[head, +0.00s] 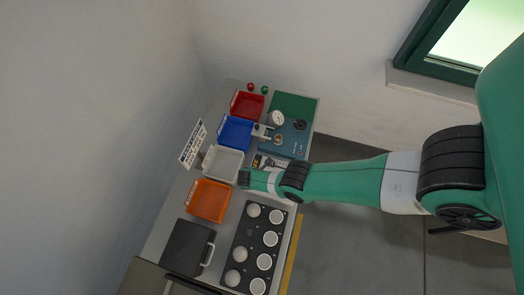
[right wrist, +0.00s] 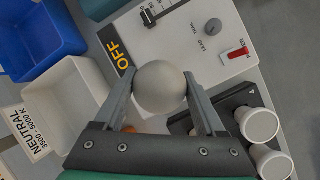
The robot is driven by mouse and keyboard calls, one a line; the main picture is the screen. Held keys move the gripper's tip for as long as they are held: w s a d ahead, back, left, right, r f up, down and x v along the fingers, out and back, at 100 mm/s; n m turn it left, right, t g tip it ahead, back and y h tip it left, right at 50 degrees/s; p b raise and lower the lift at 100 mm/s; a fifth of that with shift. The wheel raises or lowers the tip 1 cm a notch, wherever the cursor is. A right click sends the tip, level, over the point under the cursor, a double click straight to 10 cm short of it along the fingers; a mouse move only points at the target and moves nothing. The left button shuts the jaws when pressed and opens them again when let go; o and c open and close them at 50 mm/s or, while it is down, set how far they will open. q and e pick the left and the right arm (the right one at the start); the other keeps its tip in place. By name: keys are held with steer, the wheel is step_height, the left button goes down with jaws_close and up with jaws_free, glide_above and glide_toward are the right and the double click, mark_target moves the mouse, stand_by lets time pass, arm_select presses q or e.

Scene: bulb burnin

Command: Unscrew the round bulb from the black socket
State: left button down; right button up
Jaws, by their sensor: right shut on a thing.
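The round bulb (right wrist: 160,87) is a plain pale grey-white globe in the middle of the right wrist view. My right gripper (right wrist: 158,76) is shut on it, with one finger on each side. In the head view my right gripper (head: 243,178) is by the white tray, and the bulb cannot be made out there. The bulb's base and whatever is beneath it are hidden, so I cannot tell whether it sits in the black socket. My left gripper is not in view.
A white panel (right wrist: 190,38) reads OFF and has a red switch (right wrist: 234,54). A black rack (head: 240,240) holds several white bulbs. Red (head: 236,110), blue (head: 224,140), white (head: 212,166) and orange (head: 206,214) trays line the bench. A black case (head: 180,246) stands near.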

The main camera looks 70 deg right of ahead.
steer(key=shift+c, duration=1.4)
steer(key=n+t+p, duration=0.1)
steer(key=n, duration=0.1)
steer(key=n+p, duration=0.1)
steer(key=n, duration=0.1)
steer(key=n+t+p, duration=0.1)
steer(key=n+p, duration=0.1)
steer(key=shift+s+r+t, duration=0.1)
steer(key=shift+r+t, duration=0.2)
steer(key=shift+r, duration=0.05)
steer(key=shift+n+t+p, duration=0.4)
steer(key=shift+n+t, duration=0.1)
steer(key=shift+n, duration=0.7)
steer(key=n+t+y, duration=0.1)
steer(key=n, duration=0.2)
steer(key=shift+d+f+n+p, duration=0.1)
steer(key=shift+f+n+p, duration=0.05)
steer(key=shift+n+p, duration=0.25)
steer(key=n, duration=0.1)
steer(key=n+t+y, duration=0.1)
steer(key=shift+w+f+n, duration=0.2)
steer(key=shift+w+n, duration=0.05)
steer(key=shift+n, duration=0.15)
steer(key=o, duration=1.2)
steer(key=shift+o, duration=0.2)
